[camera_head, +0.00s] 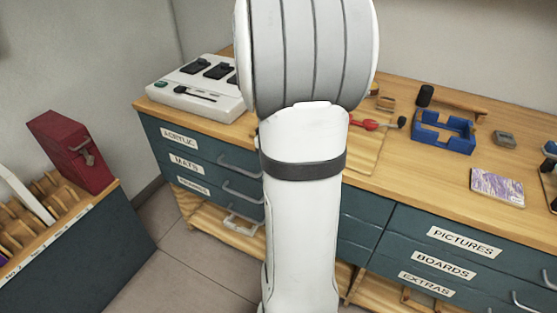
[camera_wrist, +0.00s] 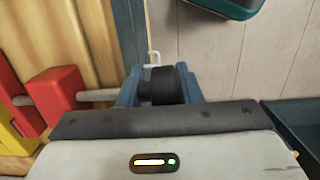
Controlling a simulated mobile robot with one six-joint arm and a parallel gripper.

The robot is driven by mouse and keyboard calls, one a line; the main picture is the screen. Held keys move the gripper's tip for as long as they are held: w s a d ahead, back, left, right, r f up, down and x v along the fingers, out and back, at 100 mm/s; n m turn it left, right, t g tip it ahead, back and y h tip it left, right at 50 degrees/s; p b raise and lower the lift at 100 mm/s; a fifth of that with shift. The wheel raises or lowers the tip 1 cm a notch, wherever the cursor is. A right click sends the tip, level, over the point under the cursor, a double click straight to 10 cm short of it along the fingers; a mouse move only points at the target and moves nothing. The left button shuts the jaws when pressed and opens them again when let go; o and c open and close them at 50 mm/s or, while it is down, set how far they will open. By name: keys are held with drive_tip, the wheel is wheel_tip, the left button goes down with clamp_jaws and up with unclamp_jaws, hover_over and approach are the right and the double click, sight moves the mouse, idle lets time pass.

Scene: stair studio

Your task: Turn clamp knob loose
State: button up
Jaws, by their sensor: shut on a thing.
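In the wrist view, my gripper (camera_wrist: 158,88) has its two blue fingers shut around the black clamp knob (camera_wrist: 162,86), one finger on each side. A grey rod (camera_wrist: 97,95) runs left from the knob to a red block (camera_wrist: 56,88) of the clamp. Another red part stands at the far left edge, with a yellow part (camera_wrist: 22,128) below it. The lower part of the clamp is hidden behind my gripper body. In the head view, my arm hides my gripper and the place where it grips.
The workbench (camera_head: 455,215) carries a blue tray (camera_head: 443,142), a red tool with a dark end (camera_head: 367,124), a patterned block (camera_head: 497,187) and a white device (camera_head: 195,90). A red box (camera_head: 75,150) stands on a rack at left. Floor between them is clear.

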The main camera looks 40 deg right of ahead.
drive_tip(key=o, duration=0.8)
drive_tip(key=shift+s+a+f, duration=0.15)
drive_tip(key=shift+s+a, duration=0.05)
drive_tip(key=shift+a, duration=0.25)
drive_tip(key=shift+c, duration=0.2)
drive_tip(key=shift+d, duration=0.15)
drive_tip(key=shift+w+r, duration=0.1)
drive_tip(key=shift+r, duration=0.1)
drive_tip(key=r, duration=0.2)
drive_tip(key=r+p, duration=0.1)
drive_tip(key=r, duration=0.4)
drive_tip(key=shift+w+r, duration=0.25)
drive_tip(key=shift+w, duration=0.05)
drive_tip(key=shift+a, duration=0.2)
drive_tip(key=s+a+r+m+t+p, duration=0.1)
drive_tip(key=s+a+r+p, duration=0.1)
drive_tip(key=a, duration=0.5)
drive_tip(key=s+a+r+m+t+p, duration=0.1)
drive_tip(key=s+a+r+m+p, duration=0.1)
drive_tip(key=a, duration=0.6)
drive_tip(key=s+a+r+m+t+p, duration=0.1)
drive_tip(key=s+a+r+p, duration=0.2)
drive_tip(key=a, duration=0.4)
drive_tip(key=shift+s+a+r+m+t+p, duration=0.3)
drive_tip(key=shift+s+p, duration=0.25)
drive_tip(key=shift+p, duration=0.35)
